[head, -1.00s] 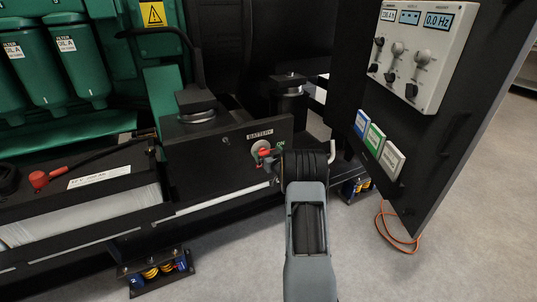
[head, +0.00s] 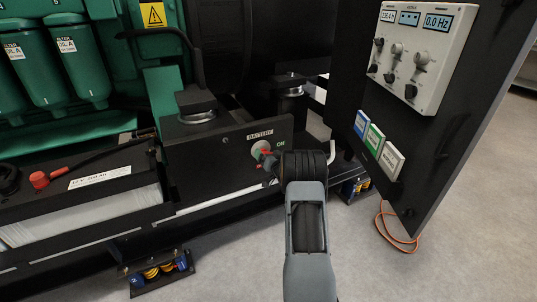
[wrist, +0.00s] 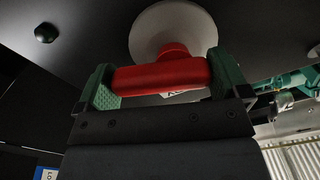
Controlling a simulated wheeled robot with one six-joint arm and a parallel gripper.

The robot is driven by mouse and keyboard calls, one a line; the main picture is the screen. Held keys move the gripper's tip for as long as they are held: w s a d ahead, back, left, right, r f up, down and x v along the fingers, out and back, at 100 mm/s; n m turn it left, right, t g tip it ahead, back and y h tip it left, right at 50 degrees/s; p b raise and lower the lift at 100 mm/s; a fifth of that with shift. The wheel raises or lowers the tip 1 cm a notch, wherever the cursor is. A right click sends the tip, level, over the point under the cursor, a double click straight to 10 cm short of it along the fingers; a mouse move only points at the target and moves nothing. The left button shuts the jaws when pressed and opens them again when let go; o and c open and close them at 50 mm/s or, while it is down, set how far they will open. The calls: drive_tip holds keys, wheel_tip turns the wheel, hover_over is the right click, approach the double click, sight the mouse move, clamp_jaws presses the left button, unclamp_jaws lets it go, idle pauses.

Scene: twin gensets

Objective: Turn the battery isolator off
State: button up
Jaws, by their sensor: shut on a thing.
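The battery isolator is a red handle on a round pale disc, set in a black panel under a "BATTERY" label (head: 260,134). Its red handle (wrist: 160,76) lies across the wrist view, between the two green finger pads of my gripper (wrist: 163,85). My gripper is shut on the handle. In the head view the red handle (head: 265,156) shows just left of my black wrist, which hides part of it. A green "ON" mark (head: 281,143) is to the right of the disc. The pale disc (wrist: 150,28) is behind the handle in the wrist view.
A battery (head: 100,185) with a red terminal cap is at the left. An orange cable (head: 392,235) lies on the grey floor, which is clear in front.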

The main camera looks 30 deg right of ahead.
drive_tip(key=m, duration=0.3)
drive_tip(key=shift+f+m+p, duration=0.2)
drive_tip(key=shift+m+p, duration=0.1)
drive_tip(key=shift+m, duration=0.1)
drive_tip(key=m, duration=0.3)
drive_tip(key=shift+a+f+m+p, duration=0.2)
drive_tip(key=shift+m+p, duration=0.1)
drive_tip(key=shift+p, duration=0.1)
drive_tip(key=m, duration=0.2)
drive_tip(key=m+p, duration=0.1)
drive_tip(key=m, duration=0.3)
drive_tip(key=shift+w+a+f, duration=0.1)
drive_tip(key=shift+a+f, duration=0.05)
drive_tip(key=shift+a, duration=0.2)
drive_tip(key=shift+m, duration=0.3)
drive_tip(key=o, duration=0.6)
drive_tip(key=shift+c, duration=0.2)
drive_tip(key=s+a+p, duration=0.2)
drive_tip(key=s, duration=1.1)
drive_tip(key=shift+s, duration=0.35)
